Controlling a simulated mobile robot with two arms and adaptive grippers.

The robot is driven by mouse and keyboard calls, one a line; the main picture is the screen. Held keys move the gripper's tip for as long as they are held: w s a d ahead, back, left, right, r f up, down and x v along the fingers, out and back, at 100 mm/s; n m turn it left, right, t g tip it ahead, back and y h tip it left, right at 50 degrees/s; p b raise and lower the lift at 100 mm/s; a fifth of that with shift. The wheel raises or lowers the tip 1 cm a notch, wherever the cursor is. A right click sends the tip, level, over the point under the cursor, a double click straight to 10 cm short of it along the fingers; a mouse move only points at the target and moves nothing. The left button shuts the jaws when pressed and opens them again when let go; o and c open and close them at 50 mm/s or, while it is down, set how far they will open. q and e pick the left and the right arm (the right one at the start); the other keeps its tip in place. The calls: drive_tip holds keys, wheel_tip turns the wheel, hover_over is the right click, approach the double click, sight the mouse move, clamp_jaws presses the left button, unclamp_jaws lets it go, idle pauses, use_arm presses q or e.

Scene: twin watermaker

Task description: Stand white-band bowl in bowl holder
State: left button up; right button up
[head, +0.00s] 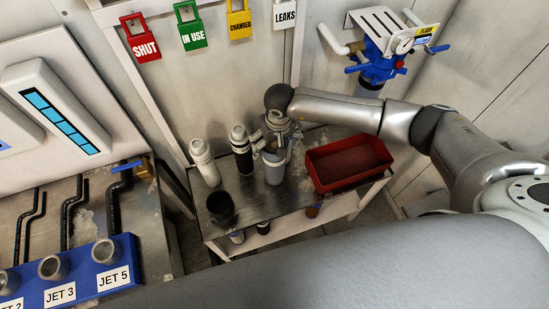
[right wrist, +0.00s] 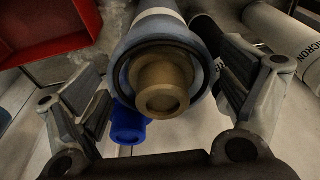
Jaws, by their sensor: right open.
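My right gripper (head: 275,138) reaches down over a grey cylinder (head: 274,170) on the metal bench. In the right wrist view its open fingers stand on either side of a blue-grey round body (right wrist: 120,72) with a tan fitting (right wrist: 163,85) in its middle. A pale section (right wrist: 160,13) shows behind that body; I cannot tell whether it is the white band. A dark, open cup (head: 220,207) stands at the bench's front left. I cannot tell which thing is the bowl holder. My left gripper is out of view.
A black cylinder (head: 242,158) and a white cylinder (head: 205,165) stand left of the grey one. A red tray (head: 348,183) lies at the right. A blue valve unit (head: 383,50) is on the wall. A blue jet block (head: 75,285) is at lower left.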

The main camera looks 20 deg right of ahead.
drive_tip(key=shift+w+f+p, duration=0.2)
drive_tip(key=shift+f+p, duration=0.05)
drive_tip(key=shift+f, duration=0.65)
drive_tip(key=shift+w+f+p, duration=0.2)
drive_tip(key=shift+f+p, duration=0.05)
drive_tip(key=shift+f, duration=0.6)
drive_tip(key=c, duration=1.5)
drive_tip(key=shift+c, duration=1)
drive_tip(key=shift+w+r, duration=0.1)
drive_tip(key=shift+r, duration=0.1)
